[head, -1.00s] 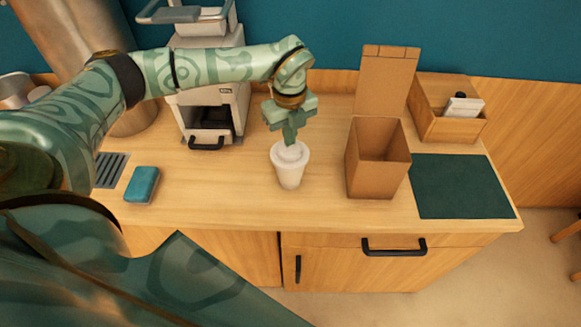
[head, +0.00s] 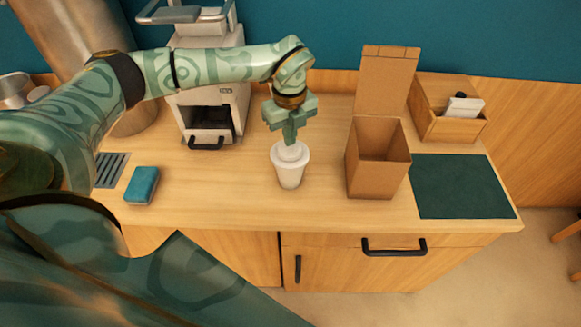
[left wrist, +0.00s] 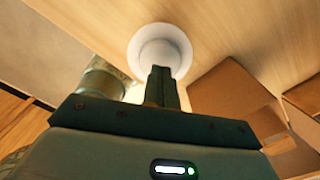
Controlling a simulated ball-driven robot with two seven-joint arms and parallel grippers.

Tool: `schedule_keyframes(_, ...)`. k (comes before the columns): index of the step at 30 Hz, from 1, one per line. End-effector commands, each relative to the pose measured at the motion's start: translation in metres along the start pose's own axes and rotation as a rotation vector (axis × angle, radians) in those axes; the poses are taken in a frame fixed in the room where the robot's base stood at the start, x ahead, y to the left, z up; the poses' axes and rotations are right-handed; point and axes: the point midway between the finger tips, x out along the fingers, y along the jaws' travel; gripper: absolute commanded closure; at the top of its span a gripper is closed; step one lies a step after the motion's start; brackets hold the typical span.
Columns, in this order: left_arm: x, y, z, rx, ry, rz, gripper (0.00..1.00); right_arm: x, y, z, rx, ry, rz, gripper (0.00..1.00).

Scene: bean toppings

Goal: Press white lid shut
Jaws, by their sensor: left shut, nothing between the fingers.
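A white cup (head: 289,176) stands upright on the wooden counter, with a white lid (head: 284,152) on its top. My left gripper (head: 291,142) is shut and empty, pointing down with its fingertips at the lid's raised middle. I cannot tell for sure whether they touch it. In the left wrist view the shut fingers (left wrist: 162,72) overlap the near part of the round white lid (left wrist: 150,50). The fingers hide part of the lid, and I cannot tell whether its rim is fully seated. My right gripper is not in view.
An open cardboard box (head: 364,175) stands right of the cup, beside a dark green mat (head: 460,186). A wooden holder (head: 430,120) is behind. A coffee machine (head: 230,110) stands behind left, a teal sponge (head: 142,185) at left. Counter around the cup is clear.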

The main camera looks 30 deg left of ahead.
Motion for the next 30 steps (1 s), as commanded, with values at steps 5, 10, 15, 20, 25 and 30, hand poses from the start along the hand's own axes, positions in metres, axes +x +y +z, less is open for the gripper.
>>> schedule_keyframes(5, 0.003, 0.000, 0.000, 0.000, 0.000, 0.001, 1.00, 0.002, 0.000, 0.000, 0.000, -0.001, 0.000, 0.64)
schedule_keyframes(10, 0.008, 0.000, 0.000, 0.000, 0.000, 0.000, 1.00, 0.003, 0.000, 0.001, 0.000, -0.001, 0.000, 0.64)
schedule_keyframes(15, 0.012, 0.000, 0.000, 0.000, 0.000, 0.000, 1.00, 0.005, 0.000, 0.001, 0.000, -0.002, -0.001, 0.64)
schedule_keyframes(20, 0.016, 0.000, 0.000, 0.000, 0.000, 0.000, 1.00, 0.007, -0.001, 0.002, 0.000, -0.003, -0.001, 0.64)
schedule_keyframes(25, 0.017, 0.000, 0.000, 0.000, 0.000, 0.001, 1.00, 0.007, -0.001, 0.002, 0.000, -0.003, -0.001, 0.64)
schedule_keyframes(30, 0.016, 0.000, 0.000, 0.000, 0.000, 0.001, 1.00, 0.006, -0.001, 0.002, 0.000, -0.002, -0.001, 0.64)
